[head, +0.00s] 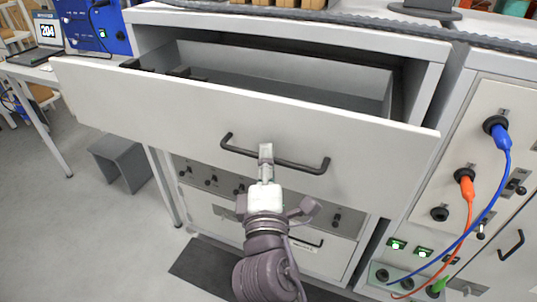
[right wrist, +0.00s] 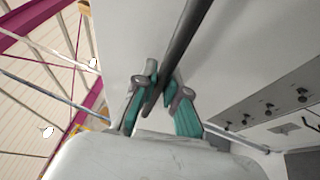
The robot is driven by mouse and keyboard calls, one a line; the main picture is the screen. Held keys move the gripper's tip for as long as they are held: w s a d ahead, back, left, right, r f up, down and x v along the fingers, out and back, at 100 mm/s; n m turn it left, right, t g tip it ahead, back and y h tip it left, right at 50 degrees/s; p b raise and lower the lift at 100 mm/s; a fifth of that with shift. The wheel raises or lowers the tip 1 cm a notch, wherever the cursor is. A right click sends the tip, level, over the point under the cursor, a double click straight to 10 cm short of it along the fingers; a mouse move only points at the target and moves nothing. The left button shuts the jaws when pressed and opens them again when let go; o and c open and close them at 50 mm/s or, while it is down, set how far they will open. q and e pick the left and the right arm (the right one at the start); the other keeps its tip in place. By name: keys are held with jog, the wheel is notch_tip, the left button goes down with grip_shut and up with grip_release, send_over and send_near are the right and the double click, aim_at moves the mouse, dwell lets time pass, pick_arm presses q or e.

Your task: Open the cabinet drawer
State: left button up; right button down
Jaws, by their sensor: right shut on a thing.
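The cabinet drawer (head: 330,150) is a wide white front with grey inner walls, and it stands pulled out from the cabinet (head: 427,75). Its inside shows from above, with a few dark items at the left end. A black bar handle (head: 300,165) runs across the front. My right gripper (head: 266,155) is at the middle of the handle. In the right wrist view the fingers of my right gripper (right wrist: 163,103) are shut around the dark handle bar (right wrist: 188,40). My left gripper is not in view.
Below the drawer is a grey panel with knobs (head: 212,181) and a lower drawer. To the right, a panel holds blue and orange cables (head: 467,185). A table with a blue device (head: 95,30) stands at the left, with a grey stool (head: 118,160) under it. The floor at front left is clear.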

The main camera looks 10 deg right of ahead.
jog(key=shift+s+a, duration=0.2)
jog(key=shift+s, duration=0.15)
jog(key=c, duration=1.2)
grip_release()
